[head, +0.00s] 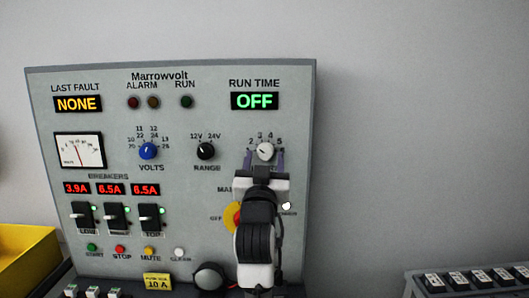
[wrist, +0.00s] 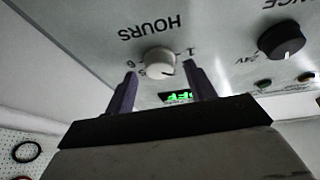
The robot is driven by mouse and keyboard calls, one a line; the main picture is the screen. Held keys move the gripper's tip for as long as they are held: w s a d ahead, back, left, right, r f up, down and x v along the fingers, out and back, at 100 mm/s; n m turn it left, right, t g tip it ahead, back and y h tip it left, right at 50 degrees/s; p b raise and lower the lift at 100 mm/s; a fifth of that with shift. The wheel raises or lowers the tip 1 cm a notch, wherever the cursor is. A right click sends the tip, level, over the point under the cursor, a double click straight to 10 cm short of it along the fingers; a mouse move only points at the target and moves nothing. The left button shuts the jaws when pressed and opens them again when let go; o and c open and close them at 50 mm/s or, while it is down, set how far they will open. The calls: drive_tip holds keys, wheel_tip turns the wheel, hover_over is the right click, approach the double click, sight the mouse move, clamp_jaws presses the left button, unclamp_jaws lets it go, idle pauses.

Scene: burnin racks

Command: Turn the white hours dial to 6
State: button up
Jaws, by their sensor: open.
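The white hours dial (head: 265,151) is at the upper right of the grey panel, with 2, 3, 4 and 5 readable around it. It also shows in the wrist view (wrist: 160,62), under the upside-down word HOURS, with a 6 at its left and a 1 at its right. A small dark mark shows on its lower edge there; I cannot tell which number it points to. The run time display (head: 254,101) reads OFF.
A black range knob (head: 206,151) and a blue volts knob (head: 148,151) are left of the dial. A red-yellow switch (head: 236,216) is partly behind my arm. Breakers (head: 115,216) and small buttons fill the lower left. A yellow bin (head: 25,255) stands at far left.

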drive_tip(key=shift+w+r, duration=0.2)
drive_tip(key=shift+w, duration=0.25)
drive_tip(key=c, duration=1)
